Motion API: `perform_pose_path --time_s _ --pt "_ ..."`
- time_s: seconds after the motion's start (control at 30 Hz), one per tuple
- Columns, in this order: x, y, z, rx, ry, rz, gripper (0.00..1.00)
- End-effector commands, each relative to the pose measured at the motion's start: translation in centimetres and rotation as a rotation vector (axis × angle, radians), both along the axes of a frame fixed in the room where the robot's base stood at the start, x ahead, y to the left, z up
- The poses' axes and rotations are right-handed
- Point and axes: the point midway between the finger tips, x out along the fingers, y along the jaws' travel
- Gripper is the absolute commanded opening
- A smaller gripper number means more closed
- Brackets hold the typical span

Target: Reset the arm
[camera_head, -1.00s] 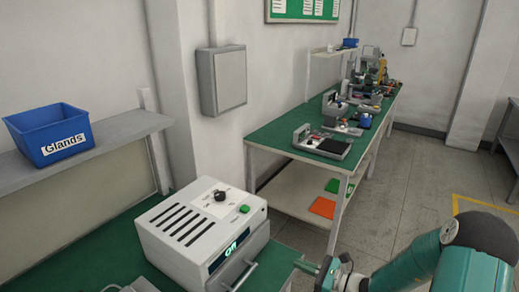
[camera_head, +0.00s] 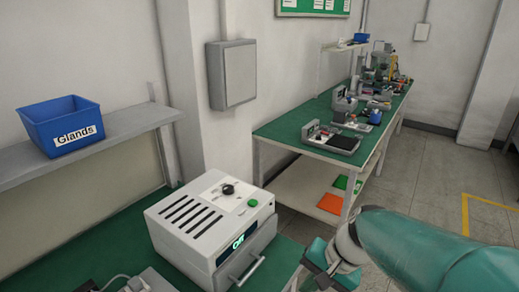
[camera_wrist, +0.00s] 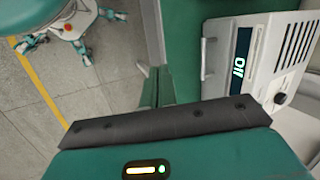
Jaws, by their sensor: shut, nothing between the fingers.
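My gripper (camera_wrist: 155,88) shows in the wrist view with its two teal fingers together and nothing between them. In the head view my gripper's teal body (camera_head: 318,254) is at the lower middle, right of the grey-white box unit (camera_head: 212,228). That unit has black vent slots, a black knob, a green button, a lit green display and a front drawer handle. In the wrist view the unit (camera_wrist: 275,62) is at the upper right. The fingers appear apart from its handle (camera_wrist: 205,58).
A blue "Glands" bin (camera_head: 62,125) sits on a shelf at left. A grey wall box (camera_head: 232,73) hangs behind. A long green-topped bench (camera_head: 285,130) with several devices runs away at right, with orange and green sheets on its lower shelf. Open floor (camera_head: 440,170) lies right.

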Motion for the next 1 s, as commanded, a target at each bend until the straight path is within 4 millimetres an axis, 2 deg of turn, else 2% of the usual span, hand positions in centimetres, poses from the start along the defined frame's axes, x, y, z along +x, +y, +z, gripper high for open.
perform_pose_path --time_s 0.03,0.3,0.5,0.63,1.0 --pt "-0.9 -0.3 1.1 -0.058 -0.053 0.043 0.00" --pt "-4.6 -2.8 5.4 -0.353 -0.310 0.244 0.00" --pt "-6.4 -4.4 7.9 -0.510 -0.459 0.339 0.00" --pt "-6.9 -4.9 8.4 -0.551 -0.495 0.361 0.00" --pt "-6.9 -4.9 8.5 -0.554 -0.497 0.363 0.00"
